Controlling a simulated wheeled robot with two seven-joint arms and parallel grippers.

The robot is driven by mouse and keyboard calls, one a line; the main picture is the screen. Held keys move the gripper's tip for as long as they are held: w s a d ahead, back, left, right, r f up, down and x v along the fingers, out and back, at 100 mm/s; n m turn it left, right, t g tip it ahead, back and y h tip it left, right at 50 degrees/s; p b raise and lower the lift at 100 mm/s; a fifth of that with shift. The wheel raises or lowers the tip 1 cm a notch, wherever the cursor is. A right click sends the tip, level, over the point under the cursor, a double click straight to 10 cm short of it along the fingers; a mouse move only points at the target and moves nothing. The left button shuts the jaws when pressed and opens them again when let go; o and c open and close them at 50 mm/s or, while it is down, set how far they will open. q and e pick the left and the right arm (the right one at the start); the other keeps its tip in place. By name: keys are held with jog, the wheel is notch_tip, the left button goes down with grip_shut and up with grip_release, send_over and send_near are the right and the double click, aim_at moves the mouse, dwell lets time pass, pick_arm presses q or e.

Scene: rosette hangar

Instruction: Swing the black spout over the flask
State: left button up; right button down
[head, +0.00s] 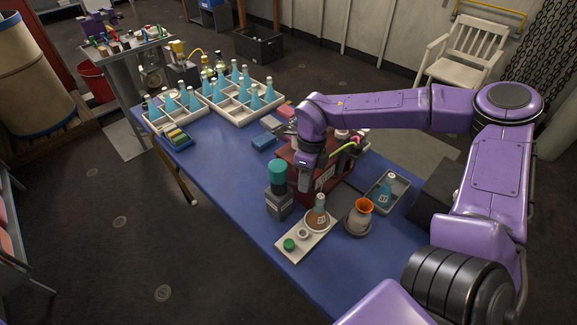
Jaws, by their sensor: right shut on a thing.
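My right gripper (304,166) hangs from the purple arm at the near side of a dark red box-shaped unit (325,178). Its jaws are small and dark here; it is shut on the black spout, which is mostly hidden by the hand. A flask with brown liquid (318,218) stands upright on a white tray (291,256) in front of the unit, below and slightly right of the gripper. Another flask, with blue liquid (386,190), stands in a grey tray (400,207) to the right. My left gripper is out of view.
Compartment trays (240,118) of blue flasks fill the table's far end. The blue tabletop (227,166) is clear at left.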

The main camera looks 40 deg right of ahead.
jog(key=shift+w+d, duration=0.1)
jog(key=c, duration=1.2)
grip_release()
jog(key=shift+r, duration=0.1)
notch_tip(320, 180, up, 10)
jog(key=w+d+b, duration=0.1)
jog(key=shift+d, duration=0.35)
